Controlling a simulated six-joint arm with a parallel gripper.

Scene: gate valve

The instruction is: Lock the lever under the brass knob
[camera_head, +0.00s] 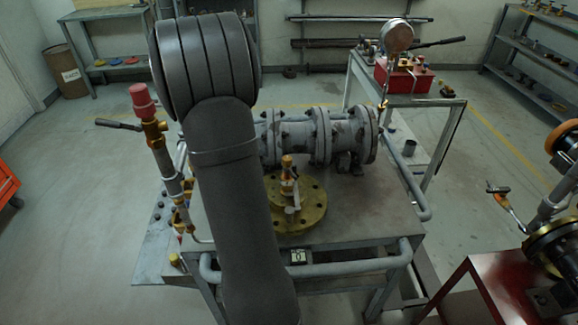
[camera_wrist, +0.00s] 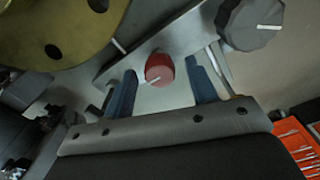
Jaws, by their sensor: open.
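In the head view, a brass knob (camera_head: 287,161) tops a small fitting on the round brass flange (camera_head: 312,213) on the table. A small pale lever (camera_head: 291,205) hangs on the fitting below the knob; its lock state cannot be told. My gripper is hidden in the head view behind my arm. In the wrist view my gripper (camera_wrist: 161,66) is open, its two blue fingers on either side of a red knob (camera_wrist: 159,68) with a white mark. Whether they touch it cannot be told. The brass knob is not recognisable in the wrist view.
In the wrist view, a dark grey knob (camera_wrist: 250,22) is right of the fingers and a holed brass disc (camera_wrist: 75,25) is upper left. In the head view, a flanged grey pipe (camera_head: 297,130) lies behind the flange, and a red-capped pipe (camera_head: 143,101) with a dark handle stands left.

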